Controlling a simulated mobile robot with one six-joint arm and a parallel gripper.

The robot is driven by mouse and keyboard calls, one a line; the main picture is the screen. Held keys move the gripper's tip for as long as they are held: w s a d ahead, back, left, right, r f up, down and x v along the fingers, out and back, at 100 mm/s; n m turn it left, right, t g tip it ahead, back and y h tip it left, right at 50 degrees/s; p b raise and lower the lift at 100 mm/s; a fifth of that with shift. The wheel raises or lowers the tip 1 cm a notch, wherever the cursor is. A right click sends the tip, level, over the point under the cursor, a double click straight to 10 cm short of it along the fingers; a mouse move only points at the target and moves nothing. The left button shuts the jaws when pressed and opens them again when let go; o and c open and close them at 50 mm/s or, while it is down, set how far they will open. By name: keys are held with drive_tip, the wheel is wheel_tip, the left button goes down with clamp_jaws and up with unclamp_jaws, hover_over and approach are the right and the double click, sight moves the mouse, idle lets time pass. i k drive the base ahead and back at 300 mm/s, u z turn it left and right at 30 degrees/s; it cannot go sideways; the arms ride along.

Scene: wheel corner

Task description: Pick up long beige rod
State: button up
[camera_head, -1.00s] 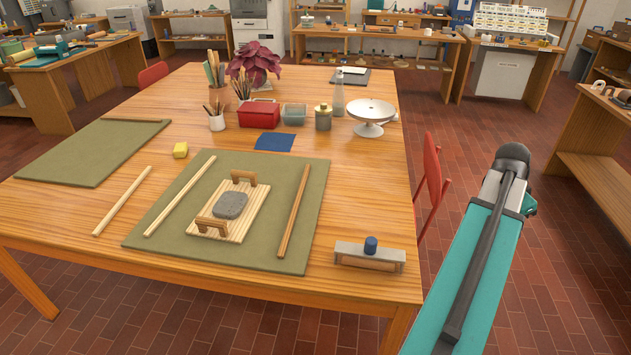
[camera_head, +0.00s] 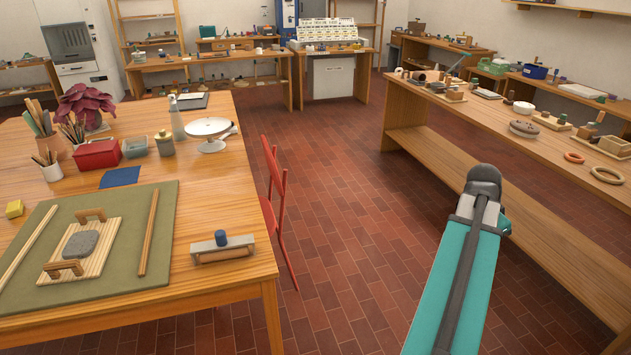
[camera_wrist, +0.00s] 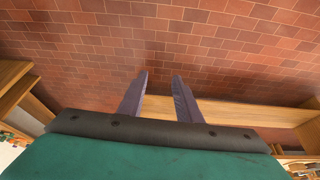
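A long pale beige rod (camera_head: 28,248) lies on the left side of the green mat (camera_head: 110,285) on the wooden table in the head view; its near end reaches the left picture edge. A browner rod (camera_head: 149,232) lies on the mat's right side. Between them is a slatted board (camera_head: 98,262) with two wooden handles and a grey stone-like piece (camera_head: 80,245). My gripper (camera_wrist: 160,76) is open and empty in the wrist view, with bare brick floor between its fingers. It is away from the rods, right of the table; its fingers do not show in the head view.
A red chair (camera_head: 274,190) stands against the table's right side. A long workbench (camera_head: 440,100) runs along the right. Open brick floor (camera_head: 340,220) lies between.

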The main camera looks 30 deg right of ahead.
sight(5, 279)
drive_tip(key=u, duration=0.05)
drive_tip(key=k, duration=0.2)
drive_tip(key=u, duration=0.7)
drive_tip(key=i, duration=0.85)
drive_tip(key=u, duration=0.85)
drive_tip(key=i, duration=0.5)
drive_tip(key=u, duration=0.9)
drive_tip(key=i, duration=0.75)
drive_tip(key=u, duration=0.45)
